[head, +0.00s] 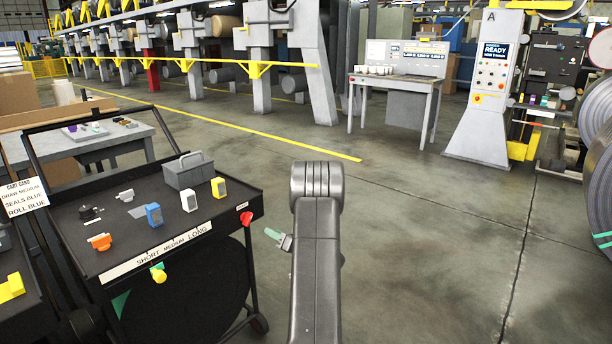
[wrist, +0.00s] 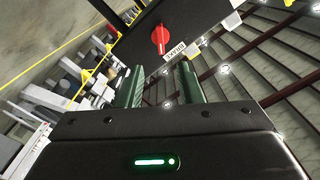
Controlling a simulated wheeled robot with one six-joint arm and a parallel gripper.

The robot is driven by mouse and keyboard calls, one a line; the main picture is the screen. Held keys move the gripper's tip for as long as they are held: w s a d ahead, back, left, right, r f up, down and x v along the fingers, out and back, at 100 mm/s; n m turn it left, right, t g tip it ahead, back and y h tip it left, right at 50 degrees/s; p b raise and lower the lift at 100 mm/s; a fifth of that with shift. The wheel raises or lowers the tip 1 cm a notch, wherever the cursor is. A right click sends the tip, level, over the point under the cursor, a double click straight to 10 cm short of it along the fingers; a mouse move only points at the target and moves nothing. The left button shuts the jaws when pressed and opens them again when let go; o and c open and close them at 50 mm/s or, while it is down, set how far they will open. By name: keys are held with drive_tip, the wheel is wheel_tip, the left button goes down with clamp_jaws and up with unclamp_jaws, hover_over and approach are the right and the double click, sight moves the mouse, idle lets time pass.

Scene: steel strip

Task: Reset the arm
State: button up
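My arm reaches forward in the middle of the head view, to the right of the black cart (head: 228,207). Only a green fingertip of my gripper (head: 275,235) shows there, beside the arm; the rest is hidden behind it. In the wrist view, the two green fingers of my gripper (wrist: 159,85) stand apart with nothing held between them. A red knob (wrist: 160,40) on the cart's dark edge lies beyond the fingertips, apart from them. The same red knob (head: 246,218) shows at the cart's right corner in the head view.
The cart top carries a grey carrier (head: 188,172), blue (head: 154,215), white (head: 189,201) and yellow (head: 218,187) blocks, and an orange piece (head: 99,242). A desk (head: 396,82) and control cabinet (head: 490,75) stand behind. Steel coils (head: 597,180) stand at right. Floor right of the arm is clear.

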sight(250, 220)
drive_tip(key=x, duration=1.1)
drive_tip(key=shift+w+a, duration=0.1)
